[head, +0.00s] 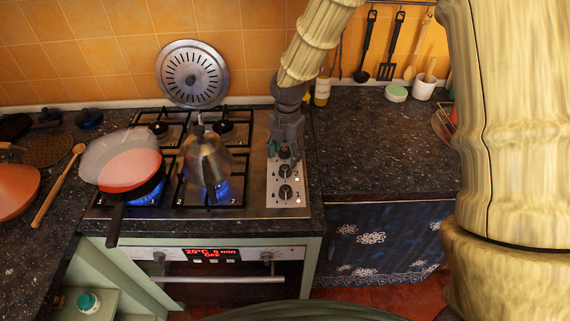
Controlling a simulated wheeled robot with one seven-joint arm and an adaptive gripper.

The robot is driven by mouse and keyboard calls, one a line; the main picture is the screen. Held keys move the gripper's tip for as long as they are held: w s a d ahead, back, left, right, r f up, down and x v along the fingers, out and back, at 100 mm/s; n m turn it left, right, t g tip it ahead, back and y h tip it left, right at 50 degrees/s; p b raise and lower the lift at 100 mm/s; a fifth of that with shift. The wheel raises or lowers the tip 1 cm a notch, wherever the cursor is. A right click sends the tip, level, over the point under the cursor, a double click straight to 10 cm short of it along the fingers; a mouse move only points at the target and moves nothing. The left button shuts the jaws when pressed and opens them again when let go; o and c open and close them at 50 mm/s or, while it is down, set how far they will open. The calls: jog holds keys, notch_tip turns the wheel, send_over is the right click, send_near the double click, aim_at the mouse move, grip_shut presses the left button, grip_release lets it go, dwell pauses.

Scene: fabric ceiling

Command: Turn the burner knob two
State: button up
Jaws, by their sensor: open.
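The stove (257,190) has a column of burner knobs on the metal strip at its right side. The nearest knob (286,192) and the one behind it (285,171) are in clear view; small marks stand beside them, too small to read surely. My gripper (284,156) points down over the back part of this strip. It is open, with its fingers around or just above a further knob (284,152), partly hidden by the gripper. I cannot tell whether the fingers touch it. Any knobs farther back are hidden.
A metal kettle (206,160) and a pan (125,172) stand on burners with blue flames. A round perforated metal lid (192,73) leans at the back wall. The dark counter (380,140) right of the stove is mostly clear. Utensils hang behind it.

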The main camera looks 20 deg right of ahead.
aim_at(285, 167)
jog(key=shift+s+f+p, duration=0.1)
jog(key=shift+f+p, duration=0.7)
jog(key=shift+f, duration=2.15)
jog(key=shift+c, duration=0.3)
jog(key=c, duration=1)
